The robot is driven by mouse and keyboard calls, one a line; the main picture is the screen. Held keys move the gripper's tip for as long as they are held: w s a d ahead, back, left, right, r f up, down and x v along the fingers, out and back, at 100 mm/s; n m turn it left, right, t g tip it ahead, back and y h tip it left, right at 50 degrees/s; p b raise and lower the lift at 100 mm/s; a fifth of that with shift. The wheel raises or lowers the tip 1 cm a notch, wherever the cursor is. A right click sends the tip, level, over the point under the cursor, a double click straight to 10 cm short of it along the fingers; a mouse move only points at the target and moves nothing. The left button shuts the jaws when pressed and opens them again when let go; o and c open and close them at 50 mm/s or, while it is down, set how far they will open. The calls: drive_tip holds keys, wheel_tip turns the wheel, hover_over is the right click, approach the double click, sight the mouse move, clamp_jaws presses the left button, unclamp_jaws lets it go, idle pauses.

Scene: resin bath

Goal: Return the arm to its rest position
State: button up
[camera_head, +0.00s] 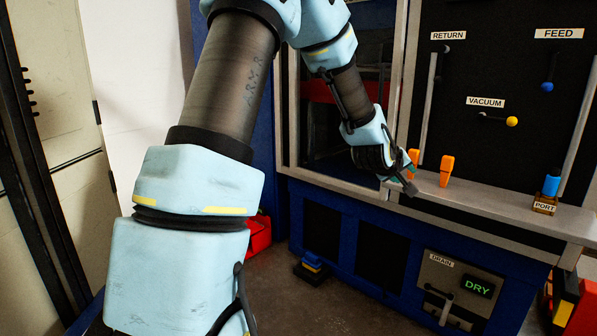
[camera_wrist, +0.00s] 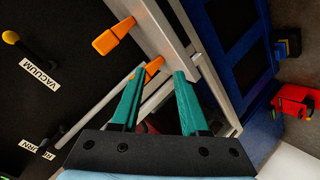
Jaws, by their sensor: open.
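My light-blue arm crosses the left and middle of the head view, bent at its top edge. My gripper (camera_head: 407,184) hangs in front of the ledge (camera_head: 500,206) of the blue cabinet. In the wrist view the two teal fingers of my gripper (camera_wrist: 159,74) are spread apart with nothing held between them. One orange clip-like piece (camera_head: 413,157) is just behind the gripper in the head view. A second orange piece (camera_head: 446,170) stands to its right on the ledge. I cannot tell whether a finger touches the nearer piece.
The black panel has RETURN, FEED and VACUUM labels, with a blue knob (camera_head: 547,86) and a yellow knob (camera_head: 512,121). A blue port fitting (camera_head: 551,185) stands on the ledge. The drain panel (camera_head: 450,287) reads DRY. A red object (camera_head: 259,235) lies on the floor.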

drive_tip(key=s+a+f+m+g+y, duration=0.1)
drive_tip(key=s+a+f+y, duration=0.15)
drive_tip(key=a, duration=0.65)
drive_tip(key=s+a+f+m+g+y, duration=0.1)
drive_tip(key=s+a+f+g+y, duration=0.15)
drive_tip(key=a, duration=0.65)
drive_tip(key=s+a+f+g+y, duration=0.2)
drive_tip(key=s+a+g+y, duration=0.15)
drive_tip(key=s+a, duration=1.15)
drive_tip(key=w+a+p+v, duration=0.1)
drive_tip(key=w+p+v, duration=0.1)
drive_tip(key=p+v, duration=0.8)
drive_tip(key=w+a+r+p+v, duration=0.1)
drive_tip(key=w+p+v, duration=0.1)
drive_tip(key=p+v, duration=0.9)
drive_tip(key=shift+s+a+r+m+g+p, duration=0.15)
drive_tip(key=shift+a+r+m+g+p, duration=0.2)
drive_tip(key=shift+p, duration=0.35)
drive_tip(key=shift+d+f+h, duration=0.15)
drive_tip(key=shift+d+h, duration=0.05)
drive_tip(key=shift+h, duration=0.05)
